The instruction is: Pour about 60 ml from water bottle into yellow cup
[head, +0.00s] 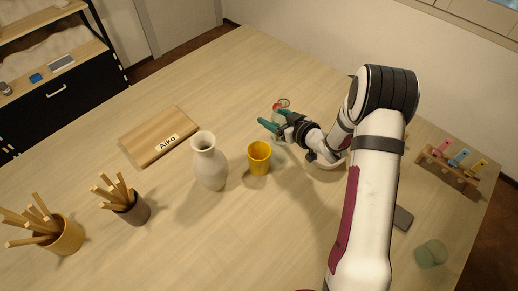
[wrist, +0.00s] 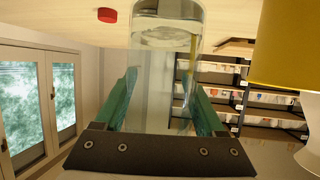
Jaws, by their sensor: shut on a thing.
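The clear water bottle (wrist: 165,75) stands between my gripper's green fingers (wrist: 160,105) in the wrist view, which is upside down. My gripper (head: 271,125) is shut on it. The bottle looks upright, with a water line near its base; whether the base touches the table I cannot tell. In the head view the bottle is faint and partly hidden by the fingers. The yellow cup (head: 259,158) stands upright on the table, just below my gripper in the head view. It also shows large at the right of the wrist view (wrist: 285,45). Its contents are unclear.
A white vase (head: 209,165) stands close left of the cup. A red cap (head: 282,103) lies beyond my gripper. A wooden board (head: 160,135), two stick holders (head: 130,207) (head: 62,236), a rack (head: 449,167), a dark flat slab (head: 403,217) and a green glass (head: 431,253) stand farther off.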

